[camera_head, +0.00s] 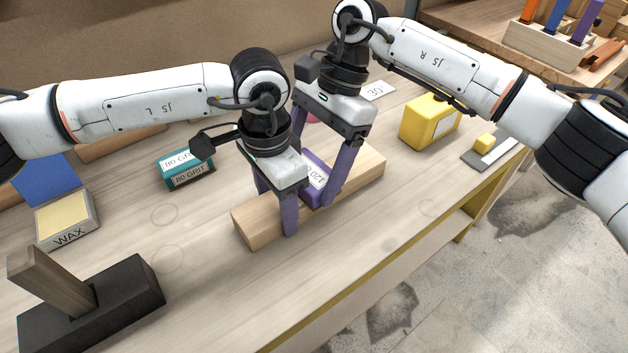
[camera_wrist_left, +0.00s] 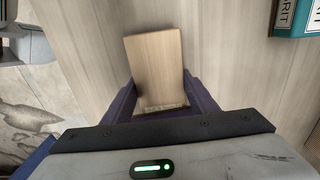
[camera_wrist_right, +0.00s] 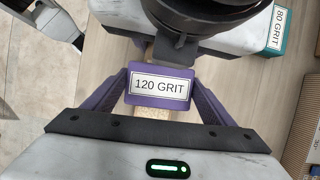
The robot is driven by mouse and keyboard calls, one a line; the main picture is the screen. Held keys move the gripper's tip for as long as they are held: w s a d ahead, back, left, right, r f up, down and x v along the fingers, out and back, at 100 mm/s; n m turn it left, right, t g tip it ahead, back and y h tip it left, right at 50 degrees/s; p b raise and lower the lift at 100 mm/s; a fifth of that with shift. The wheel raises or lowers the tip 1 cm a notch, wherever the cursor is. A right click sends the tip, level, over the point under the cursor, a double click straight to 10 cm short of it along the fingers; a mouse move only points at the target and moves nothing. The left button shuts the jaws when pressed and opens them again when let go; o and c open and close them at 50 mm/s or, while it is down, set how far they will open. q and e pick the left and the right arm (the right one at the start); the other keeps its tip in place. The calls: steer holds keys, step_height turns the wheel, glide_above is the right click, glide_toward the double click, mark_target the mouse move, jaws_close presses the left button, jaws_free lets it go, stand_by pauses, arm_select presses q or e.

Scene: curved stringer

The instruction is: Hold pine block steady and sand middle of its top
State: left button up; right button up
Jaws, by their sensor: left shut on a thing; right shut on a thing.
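The pine block (camera_head: 366,168) lies lengthwise on the workbench, and its near end also shows in the left wrist view (camera_wrist_left: 155,62). My left gripper (camera_head: 275,212) is shut across the block toward its left end, one finger on each side. The purple sanding block (camera_head: 314,172) labelled 120 GRIT is at the middle of the pine block's top. My right gripper (camera_head: 336,176) is shut on this sanding block, which shows clearly in the right wrist view (camera_wrist_right: 160,86). The fingers and arms hide part of the pine block's top.
A teal 80 GRIT block (camera_head: 186,168) lies left of the pine block. A WAX box (camera_head: 66,220) and a dark block with a wooden upright (camera_head: 92,305) stand at the left.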

steer(key=shift+r, duration=3.05)
steer(key=shift+a, duration=0.1)
arm_select(q)
steer(key=o, duration=1.5)
steer(key=shift+f, duration=0.1)
arm_select(e)
steer(key=shift+r, duration=0.1)
arm_select(q)
steer(key=o, duration=0.5)
steer(key=shift+a+f, duration=0.1)
steer(key=shift+a, duration=0.05)
arm_select(e)
steer(key=shift+r, duration=0.1)
arm_select(q)
steer(key=shift+r, duration=2.45)
arm_select(e)
steer(key=shift+f, duration=0.25)
arm_select(q)
steer(key=shift+r, duration=0.25)
